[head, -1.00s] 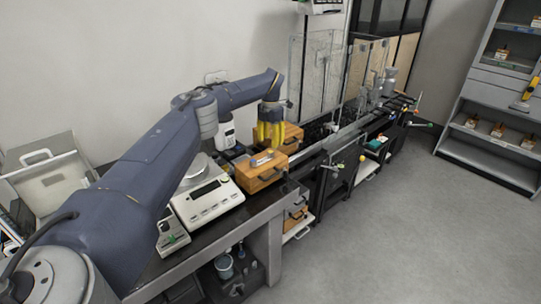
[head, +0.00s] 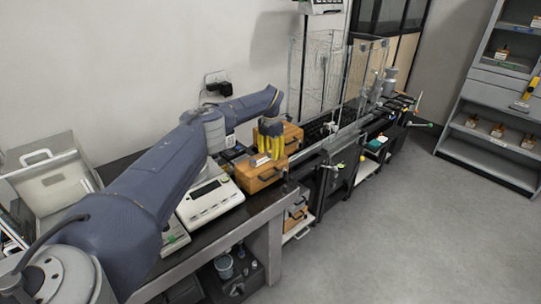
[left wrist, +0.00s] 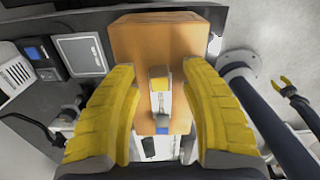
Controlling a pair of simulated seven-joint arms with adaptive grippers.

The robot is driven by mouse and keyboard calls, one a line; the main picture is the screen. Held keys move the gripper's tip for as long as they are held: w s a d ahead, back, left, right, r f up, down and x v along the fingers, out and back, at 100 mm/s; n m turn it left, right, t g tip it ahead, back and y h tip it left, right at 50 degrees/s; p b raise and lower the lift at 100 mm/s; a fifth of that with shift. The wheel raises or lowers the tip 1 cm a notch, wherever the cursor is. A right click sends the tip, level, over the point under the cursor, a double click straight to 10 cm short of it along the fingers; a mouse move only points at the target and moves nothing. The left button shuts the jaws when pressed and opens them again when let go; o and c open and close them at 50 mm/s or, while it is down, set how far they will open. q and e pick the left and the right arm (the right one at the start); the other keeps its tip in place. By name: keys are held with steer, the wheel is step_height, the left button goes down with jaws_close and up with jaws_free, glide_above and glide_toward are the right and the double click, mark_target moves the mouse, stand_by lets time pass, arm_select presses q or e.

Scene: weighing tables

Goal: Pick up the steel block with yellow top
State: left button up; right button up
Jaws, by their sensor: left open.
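The steel block with the yellow top (left wrist: 159,79) lies on a wooden box (left wrist: 160,45) in the left wrist view. It sits between my two yellow fingers, which are spread apart with a gap on each side. In the head view the small steel block (head: 259,160) shows on the front wooden box (head: 262,178), partly hidden by the fingers. My left gripper (head: 271,155) points down over that box and is open and empty. In the left wrist view my left gripper (left wrist: 160,72) frames the block.
A white balance (head: 211,200) stands on the dark table left of the box. A second wooden box (head: 292,136) is behind. Clear glass panels (head: 318,75) stand farther back right. The floor on the right is clear.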

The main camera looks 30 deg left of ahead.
arm_select(q)
jaws_close()
steer(key=shift+r, duration=0.1)
stand_by(0.3)
